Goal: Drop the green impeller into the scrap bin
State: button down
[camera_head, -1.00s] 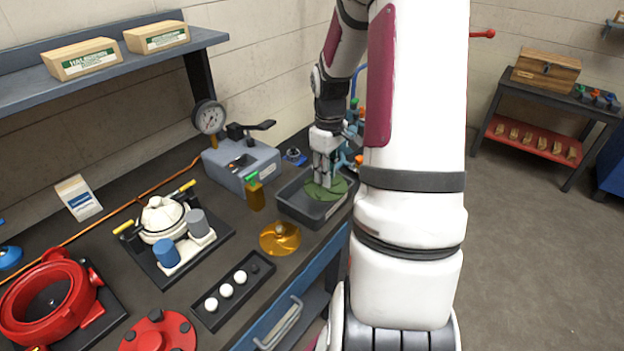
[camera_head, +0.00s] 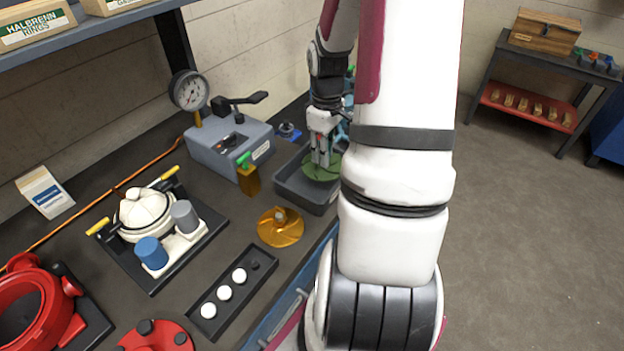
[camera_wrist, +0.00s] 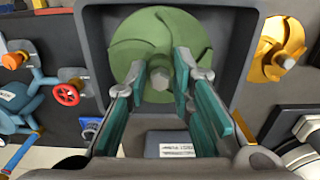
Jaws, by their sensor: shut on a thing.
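The green impeller (camera_head: 324,172) is a round disc with curved vanes and a small grey hub. It shows in the wrist view (camera_wrist: 140,38) inside the outline of a dark grey tray. My gripper (camera_wrist: 161,66) points down at it, its teal-padded fingers shut on the hub. In the head view my gripper (camera_head: 321,160) is at the same tray (camera_head: 298,197). I cannot tell whether the disc touches the tray's floor. A label (camera_wrist: 178,150) shows at the lower middle of the wrist view, too small to read surely. I cannot tell which container is the scrap bin.
An orange impeller (camera_head: 280,228) lies on the bench just in front of the tray. A grey gauge press (camera_head: 228,145) stands to its left. Blue valve piping with a red handwheel (camera_wrist: 66,95) is close beside the tray. A narrow tray of white balls (camera_head: 233,292) lies nearer.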

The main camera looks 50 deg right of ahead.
jog(key=shift+f, duration=0.1)
jog(key=c, duration=1.3)
grip_release()
jog(key=shift+s, duration=0.1)
notch_tip(320, 180, up, 12)
